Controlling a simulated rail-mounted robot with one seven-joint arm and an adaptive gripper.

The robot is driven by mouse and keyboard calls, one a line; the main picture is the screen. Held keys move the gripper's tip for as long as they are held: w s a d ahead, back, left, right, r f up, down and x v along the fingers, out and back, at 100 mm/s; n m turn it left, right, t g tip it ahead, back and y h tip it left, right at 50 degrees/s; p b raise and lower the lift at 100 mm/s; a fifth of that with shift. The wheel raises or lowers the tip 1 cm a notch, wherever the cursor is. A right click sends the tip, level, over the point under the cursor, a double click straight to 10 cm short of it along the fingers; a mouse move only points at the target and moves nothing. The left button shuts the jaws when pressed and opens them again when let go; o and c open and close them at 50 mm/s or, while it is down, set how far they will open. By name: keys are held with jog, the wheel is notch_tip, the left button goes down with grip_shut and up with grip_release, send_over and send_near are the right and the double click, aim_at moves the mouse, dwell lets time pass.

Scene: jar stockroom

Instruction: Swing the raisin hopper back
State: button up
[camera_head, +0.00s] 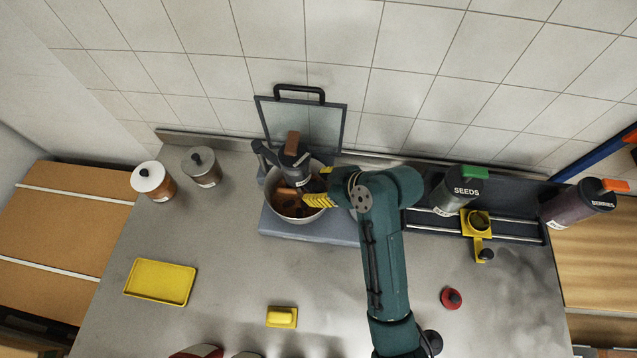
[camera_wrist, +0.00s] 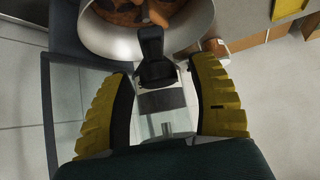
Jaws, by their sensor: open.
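A dark hopper with a brown lid (camera_head: 293,144) leans over a steel pot (camera_head: 323,193) in the head view. I take it as the raisin hopper, but its label is too small to read. The pot holds brown and orange contents and also shows at the top of the wrist view (camera_wrist: 100,43). My gripper (camera_head: 318,200) has yellow fingers spread beside the hopper, at the pot's right rim. In the wrist view my gripper (camera_wrist: 160,75) is open, with a black handle-like part (camera_wrist: 152,55) between its fingers. Whether they touch it cannot be told.
A seeds hopper (camera_head: 462,190) and a berries hopper (camera_head: 580,203) stand at a rail on the right. Two lidded jars (camera_head: 153,182) (camera_head: 203,168) stand at left. A yellow tray (camera_head: 160,282), yellow block (camera_head: 282,317) and red knob (camera_head: 451,298) lie in front. A framed panel (camera_head: 318,125) stands behind the pot.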

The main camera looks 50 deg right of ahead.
grip_shut()
dwell(0.4)
